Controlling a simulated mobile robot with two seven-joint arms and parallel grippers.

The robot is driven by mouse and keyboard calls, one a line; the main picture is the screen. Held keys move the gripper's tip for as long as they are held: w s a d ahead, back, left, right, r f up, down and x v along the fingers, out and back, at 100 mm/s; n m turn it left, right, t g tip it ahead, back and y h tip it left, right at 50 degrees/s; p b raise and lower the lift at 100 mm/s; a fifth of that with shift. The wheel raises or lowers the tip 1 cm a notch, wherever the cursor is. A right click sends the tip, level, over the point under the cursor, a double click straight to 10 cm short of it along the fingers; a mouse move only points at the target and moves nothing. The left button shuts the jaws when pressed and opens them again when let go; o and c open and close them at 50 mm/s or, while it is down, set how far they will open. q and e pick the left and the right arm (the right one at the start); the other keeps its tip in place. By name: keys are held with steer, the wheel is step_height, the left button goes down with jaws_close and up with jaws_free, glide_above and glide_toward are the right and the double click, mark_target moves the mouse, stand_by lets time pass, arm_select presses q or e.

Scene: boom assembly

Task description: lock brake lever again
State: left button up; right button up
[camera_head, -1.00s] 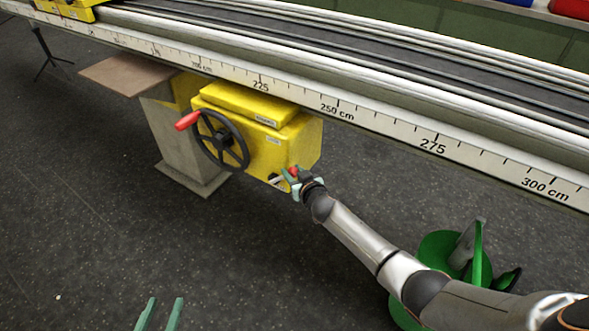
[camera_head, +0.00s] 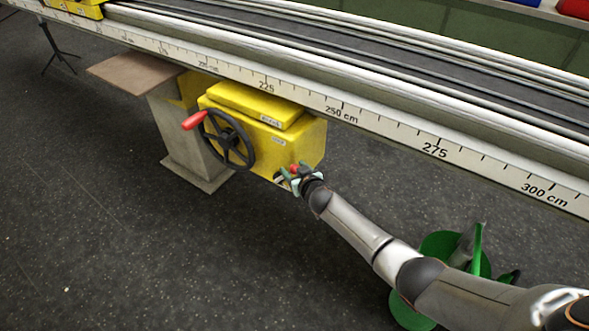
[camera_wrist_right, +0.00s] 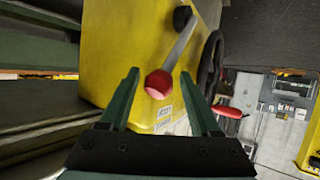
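The brake lever is a grey rod (camera_wrist_right: 180,42) with a red knob (camera_wrist_right: 158,84) and a black pivot on the side of the yellow box (camera_head: 285,143). In the right wrist view the rod runs from the pivot at the top down to the knob. My right gripper (camera_wrist_right: 159,76) is open, with its two green fingers on either side of the knob and visible gaps between. In the head view my right gripper (camera_head: 297,176) is at the box's lower right corner, and the red knob (camera_head: 295,168) shows among its fingers. My left gripper is out of view.
A black handwheel (camera_head: 228,140) with a red handle (camera_head: 193,121) is on the box's front. The long rail with a centimetre scale (camera_head: 385,133) runs above the box. A green round object (camera_head: 437,247) stands on the floor beside my right arm. The floor at front left is clear.

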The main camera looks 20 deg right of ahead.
steer(key=shift+s, duration=0.1)
steer(key=shift+s+r+p, duration=0.15)
steer(key=shift+s+p, duration=0.05)
steer(key=shift+p, duration=0.1)
steer(key=p+v, duration=0.5)
steer(key=v, duration=0.6)
steer(key=shift+s+d, duration=0.1)
steer(key=shift+s, duration=0.35)
